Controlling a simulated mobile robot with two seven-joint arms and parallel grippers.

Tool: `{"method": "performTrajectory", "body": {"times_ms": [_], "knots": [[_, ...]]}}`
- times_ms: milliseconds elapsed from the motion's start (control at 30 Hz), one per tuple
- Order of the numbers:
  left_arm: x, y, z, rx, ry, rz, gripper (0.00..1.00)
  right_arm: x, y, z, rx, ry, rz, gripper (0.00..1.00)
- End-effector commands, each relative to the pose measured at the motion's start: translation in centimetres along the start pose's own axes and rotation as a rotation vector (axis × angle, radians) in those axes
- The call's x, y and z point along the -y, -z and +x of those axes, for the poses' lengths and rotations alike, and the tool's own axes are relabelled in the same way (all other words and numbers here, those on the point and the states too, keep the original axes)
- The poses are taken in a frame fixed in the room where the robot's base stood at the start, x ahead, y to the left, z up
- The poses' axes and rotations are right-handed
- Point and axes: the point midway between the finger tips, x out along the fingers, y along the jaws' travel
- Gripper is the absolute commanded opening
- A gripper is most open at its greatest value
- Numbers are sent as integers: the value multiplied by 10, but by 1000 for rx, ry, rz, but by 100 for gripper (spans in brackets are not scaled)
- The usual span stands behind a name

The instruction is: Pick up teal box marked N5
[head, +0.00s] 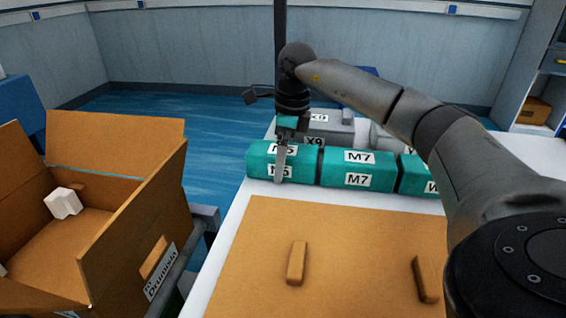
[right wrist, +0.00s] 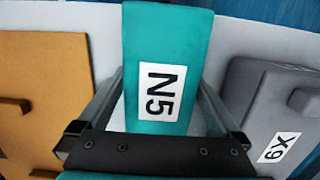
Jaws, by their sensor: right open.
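The teal box marked N5 (head: 260,161) lies at the left end of a row of teal boxes on the white table. My right gripper (head: 281,172) is over it from above and partly hides its labels in the head view. In the right wrist view the N5 box (right wrist: 195,35) runs between the two fingers of my open right gripper (right wrist: 160,82), one on each side. Whether the fingers touch the box cannot be told. My left gripper is not in view.
Teal box M7 (head: 357,168) adjoins on the right, with another teal box (head: 415,174) beyond. Grey boxes, one marked X9 (right wrist: 265,105), stand behind. A brown board with handles (head: 345,235) lies in front. An open cardboard box (head: 140,215) holding a white item stands left.

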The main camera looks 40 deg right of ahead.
Motion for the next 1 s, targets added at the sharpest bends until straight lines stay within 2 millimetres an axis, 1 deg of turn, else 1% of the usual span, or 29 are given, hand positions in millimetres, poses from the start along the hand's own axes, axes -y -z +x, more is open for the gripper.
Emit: {"method": "performTrajectory", "body": {"times_ms": [100,867,1000], "knots": [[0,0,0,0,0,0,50,0,0,0,0,0,0,99],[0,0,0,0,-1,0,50,0,0,0,0,-1,0,13],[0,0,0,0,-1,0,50,0,-1,-1,2,0,0,12]]}}
